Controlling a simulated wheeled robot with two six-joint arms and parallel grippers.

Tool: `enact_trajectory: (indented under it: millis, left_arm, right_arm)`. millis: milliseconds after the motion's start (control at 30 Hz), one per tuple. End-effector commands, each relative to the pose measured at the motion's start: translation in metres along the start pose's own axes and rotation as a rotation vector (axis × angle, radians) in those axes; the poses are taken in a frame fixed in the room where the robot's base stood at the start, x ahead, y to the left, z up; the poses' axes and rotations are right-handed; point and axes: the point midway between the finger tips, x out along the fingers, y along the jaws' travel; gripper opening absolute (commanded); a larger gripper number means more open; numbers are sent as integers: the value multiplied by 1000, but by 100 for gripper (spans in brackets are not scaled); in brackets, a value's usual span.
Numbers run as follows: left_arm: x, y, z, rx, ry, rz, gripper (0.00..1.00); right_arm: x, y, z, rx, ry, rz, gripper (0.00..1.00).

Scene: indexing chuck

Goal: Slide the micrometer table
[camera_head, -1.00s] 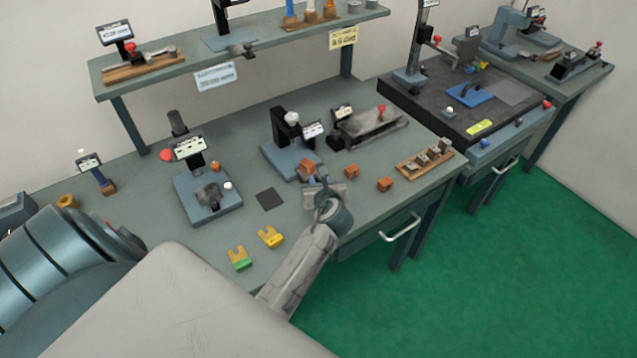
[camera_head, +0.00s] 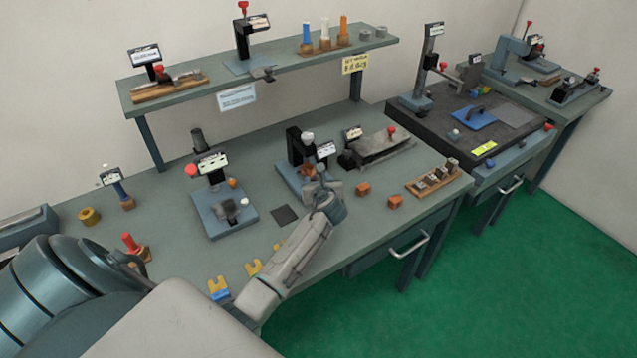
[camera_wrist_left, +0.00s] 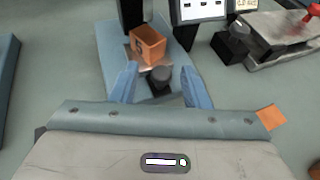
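A fixture with a blue base (camera_head: 290,178), a black column and a pale knob stands mid-bench; I take it for the micrometer table, though no readable label confirms this. An orange block (camera_wrist_left: 148,45) sits on its small plate in the left wrist view. A dark round knob (camera_wrist_left: 160,80) is on the near side of that plate. My left gripper (camera_head: 328,186) is at the fixture's front right. In the wrist view its blue fingers (camera_wrist_left: 158,68) are apart, one on each side of the knob; contact is not visible. My right gripper is not in view.
Two orange blocks (camera_head: 363,189) lie to the gripper's right, near a wooden rack (camera_head: 433,180). Another blue-based device (camera_head: 225,210) stands left. A grey vise-like unit (camera_head: 380,148) is behind right. Yellow forked pieces (camera_head: 218,286) lie near the front edge. A shelf (camera_head: 270,72) overhangs the back.

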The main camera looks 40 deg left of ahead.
Motion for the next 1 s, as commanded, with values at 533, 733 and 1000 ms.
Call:
enact_trajectory:
  millis: [533, 733, 1000]
  left_arm:
    - [-33, -1, -4, -4, 2, -3, 42]
    - [-72, 0, -4, -4, 3, -2, 42]
    - [-103, 1, -2, -3, 2, -1, 42]
  right_arm:
    - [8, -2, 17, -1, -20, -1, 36]
    - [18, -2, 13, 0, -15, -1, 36]
    - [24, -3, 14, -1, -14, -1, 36]
